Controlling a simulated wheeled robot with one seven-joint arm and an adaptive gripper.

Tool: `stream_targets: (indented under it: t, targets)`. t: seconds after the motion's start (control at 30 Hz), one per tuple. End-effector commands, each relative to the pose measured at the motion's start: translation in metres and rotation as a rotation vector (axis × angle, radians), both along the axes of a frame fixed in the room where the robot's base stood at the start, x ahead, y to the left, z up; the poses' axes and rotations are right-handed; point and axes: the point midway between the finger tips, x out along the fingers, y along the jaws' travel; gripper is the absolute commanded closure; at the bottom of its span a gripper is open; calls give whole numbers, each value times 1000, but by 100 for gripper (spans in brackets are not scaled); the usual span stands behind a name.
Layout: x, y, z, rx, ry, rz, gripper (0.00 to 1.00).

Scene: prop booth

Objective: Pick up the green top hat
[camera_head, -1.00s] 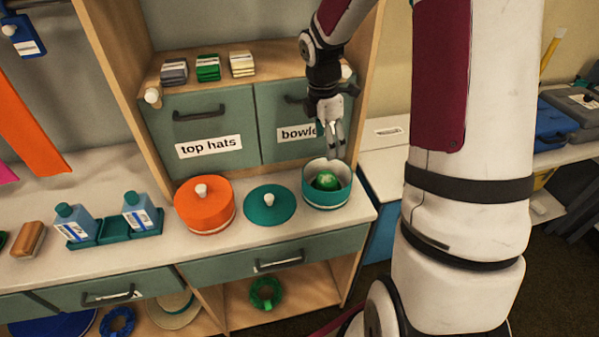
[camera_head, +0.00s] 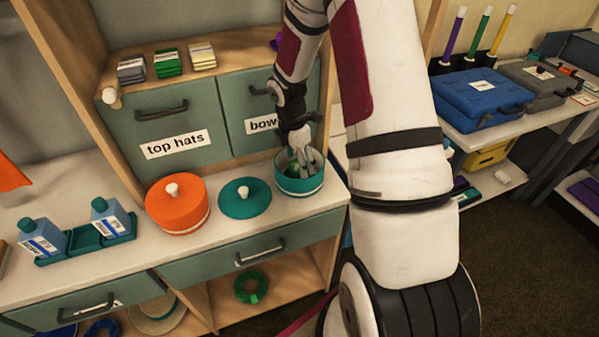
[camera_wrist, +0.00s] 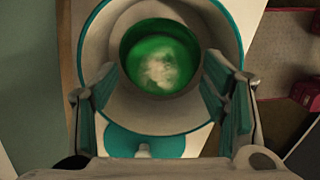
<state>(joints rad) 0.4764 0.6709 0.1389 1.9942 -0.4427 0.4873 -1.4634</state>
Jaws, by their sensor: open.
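The green hat (camera_wrist: 160,55) sits inside an open round white-and-teal box (camera_head: 302,187) at the right end of the counter. In the wrist view it looks round, with a dark rim and a pale patch in its middle. In the head view it is mostly hidden by my gripper and the box wall. My gripper (camera_head: 303,160) points down into the box mouth. In the wrist view its two fingers (camera_wrist: 160,88) are spread, one to each side of the hat's near part. No grip on the hat shows.
A teal lid (camera_head: 245,200) with a white knob lies left of the box, beside an orange lidded box (camera_head: 178,205). Drawers labelled "top hats" (camera_head: 172,143) stand behind. A blue case (camera_head: 482,98) is on the right-hand table.

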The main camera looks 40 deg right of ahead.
Motion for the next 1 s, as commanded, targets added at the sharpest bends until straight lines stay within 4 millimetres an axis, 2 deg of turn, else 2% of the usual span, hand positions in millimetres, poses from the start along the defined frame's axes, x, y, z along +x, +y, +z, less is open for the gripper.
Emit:
stream_targets:
  t: [0.1,0.2,0.5,0.63,1.0]
  targets:
    - [-1,-1,-18,1,3,1,33]
    - [-1,-3,-28,0,1,0,33]
    - [0,-4,-31,0,0,-1,33]
    - [0,-3,-31,0,0,-1,61]
    - [0,-4,-28,0,-1,-1,61]
